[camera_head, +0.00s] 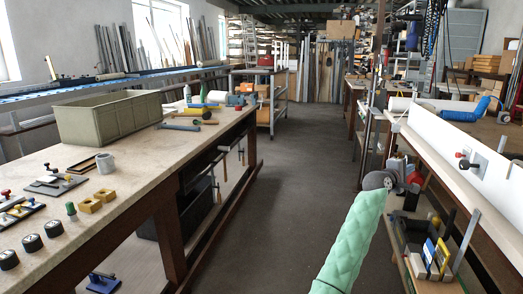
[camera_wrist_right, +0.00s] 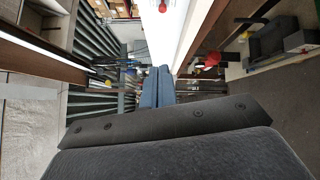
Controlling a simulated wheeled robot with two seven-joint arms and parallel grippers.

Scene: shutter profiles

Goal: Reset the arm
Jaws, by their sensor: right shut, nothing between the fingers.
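My right arm, in a pale green padded sleeve (camera_head: 350,240), reaches up from the bottom of the head view, in front of the right-hand bench. It ends in a dark grey part beside the bench's lower shelf; the finger detail is too small to tell there. In the right wrist view my right gripper (camera_wrist_right: 156,84) shows its blue-grey fingers together, shut and empty, beyond the dark wrist housing. My left arm and gripper are not in view.
The right bench carries a long white profile (camera_head: 455,140). A lower shelf there holds small boxes (camera_head: 436,255). The aisle floor (camera_head: 290,180) between is clear.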

